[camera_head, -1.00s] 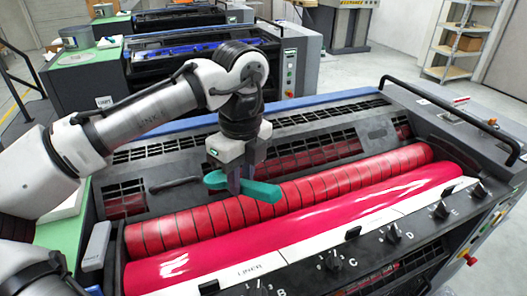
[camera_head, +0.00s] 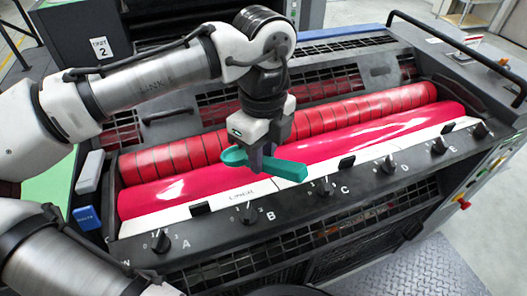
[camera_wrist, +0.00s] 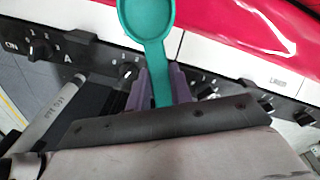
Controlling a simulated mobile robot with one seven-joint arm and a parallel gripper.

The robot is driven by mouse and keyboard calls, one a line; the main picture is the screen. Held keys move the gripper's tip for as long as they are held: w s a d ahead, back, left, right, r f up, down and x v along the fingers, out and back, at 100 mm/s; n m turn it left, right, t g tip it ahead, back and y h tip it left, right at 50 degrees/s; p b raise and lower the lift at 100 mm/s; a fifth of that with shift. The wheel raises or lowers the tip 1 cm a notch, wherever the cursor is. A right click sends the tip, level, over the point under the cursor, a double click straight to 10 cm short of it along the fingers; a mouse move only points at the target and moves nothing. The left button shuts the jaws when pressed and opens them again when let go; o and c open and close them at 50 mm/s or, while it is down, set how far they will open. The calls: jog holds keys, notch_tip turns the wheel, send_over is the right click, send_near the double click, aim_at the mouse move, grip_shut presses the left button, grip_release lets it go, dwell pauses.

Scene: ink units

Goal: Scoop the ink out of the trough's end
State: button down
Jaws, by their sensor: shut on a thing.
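My gripper (camera_head: 263,156) is shut on a teal scoop (camera_head: 289,170). In the head view the scoop's bowl points left and its handle points right, above the front of the ink trough. In the wrist view the scoop (camera_wrist: 146,22) extends from between the purple fingers (camera_wrist: 157,88), its round bowl at the top edge. The bowl looks empty there. The trough holds glossy magenta-red ink (camera_head: 160,198) along its length, beside a red segmented roller (camera_head: 180,153). My gripper hides part of the ink's middle. I cannot tell whether the scoop touches the ink.
A white strip (camera_head: 150,222) and a dark panel with several knobs (camera_head: 325,187) run along the trough's front. A blue box (camera_head: 87,217) and a pale block (camera_head: 90,172) stand at the left end. A black rail (camera_head: 455,45) borders the right.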

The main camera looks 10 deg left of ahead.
jog(key=b, duration=0.2)
send_over(253, 187)
jog(key=shift+w+f, duration=0.1)
jog(key=shift+f, duration=3.35)
jog(key=shift+f+b, duration=0.4)
jog(key=shift+f, duration=0.2)
notch_tip(253, 187, up, 5)
jog(key=p, duration=0.4)
jog(key=shift+f+p, duration=0.15)
jog(key=shift+p, duration=0.25)
jog(key=shift+f, duration=0.1)
jog(key=s+a, duration=0.3)
jog(key=a, duration=0.1)
jog(key=s+a, duration=0.3)
jog(key=a, duration=0.1)
jog(key=s+a, duration=0.3)
jog(key=a, duration=0.2)
jog(key=shift+a+p, duration=0.1)
jog(key=shift+p, duration=0.3)
jog(key=shift+f+b, duration=0.95)
jog(key=shift+f, duration=0.75)
